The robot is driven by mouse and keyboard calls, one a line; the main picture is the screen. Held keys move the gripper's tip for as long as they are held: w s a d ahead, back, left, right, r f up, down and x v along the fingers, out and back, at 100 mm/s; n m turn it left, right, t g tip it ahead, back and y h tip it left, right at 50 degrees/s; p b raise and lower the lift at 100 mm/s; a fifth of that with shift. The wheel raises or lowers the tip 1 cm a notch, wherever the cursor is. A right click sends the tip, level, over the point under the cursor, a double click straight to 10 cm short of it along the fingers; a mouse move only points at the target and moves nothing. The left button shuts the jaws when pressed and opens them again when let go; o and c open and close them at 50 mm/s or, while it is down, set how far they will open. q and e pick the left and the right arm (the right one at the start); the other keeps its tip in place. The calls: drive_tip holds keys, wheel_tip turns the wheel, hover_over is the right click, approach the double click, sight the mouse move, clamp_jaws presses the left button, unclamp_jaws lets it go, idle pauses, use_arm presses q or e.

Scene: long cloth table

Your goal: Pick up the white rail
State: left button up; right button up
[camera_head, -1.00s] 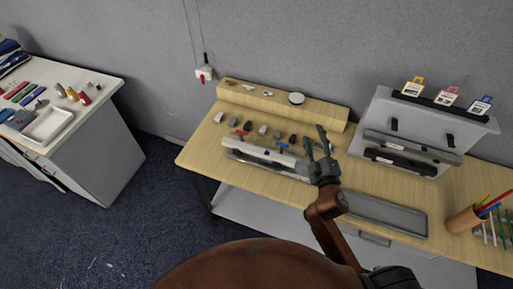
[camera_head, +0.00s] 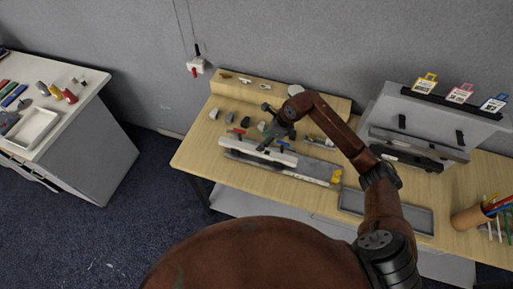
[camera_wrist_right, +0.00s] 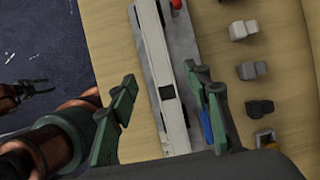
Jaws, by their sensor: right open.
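The white rail (camera_head: 236,147) is a long, narrow bar lying on a grey metal plate (camera_head: 312,176) near the front of the wooden table. In the right wrist view the rail (camera_wrist_right: 160,60) runs lengthwise between my right gripper's fingers, with a dark square on it. My right gripper (camera_head: 270,140) is open above the rail, and its arm hides part of the table. Its two green fingers (camera_wrist_right: 160,76) stand apart on either side of the rail, holding nothing. My left gripper (camera_wrist_right: 36,88) shows at the left of the wrist view, away from the rail, its fingers apart.
Several small grey and black blocks (camera_wrist_right: 243,30) lie behind the rail, with red and blue pieces close beside it. A grey tray (camera_head: 432,222) lies to the right. A sloped grey stand (camera_head: 425,113) and a pen cup (camera_head: 468,219) are farther right. A wooden ledge (camera_head: 240,91) runs along the back.

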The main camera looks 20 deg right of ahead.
drive_tip(key=shift+w+d+f, duration=0.1)
drive_tip(key=shift+d+f, duration=0.1)
drive_tip(key=shift+f, duration=0.2)
drive_tip(key=x, duration=0.2)
drive_tip(key=p+x, duration=0.1)
drive_tip(key=x, duration=0.1)
drive_tip(key=p+x, duration=0.1)
drive_tip(key=x, duration=0.1)
drive_tip(key=shift+s, duration=0.3)
drive_tip(key=shift+w+a+f, duration=0.1)
drive_tip(key=shift+a+f, duration=0.05)
drive_tip(key=shift+f, duration=0.4)
drive_tip(key=shift+c, duration=0.7)
drive_tip(key=shift+c, duration=0.7)
clamp_jaws()
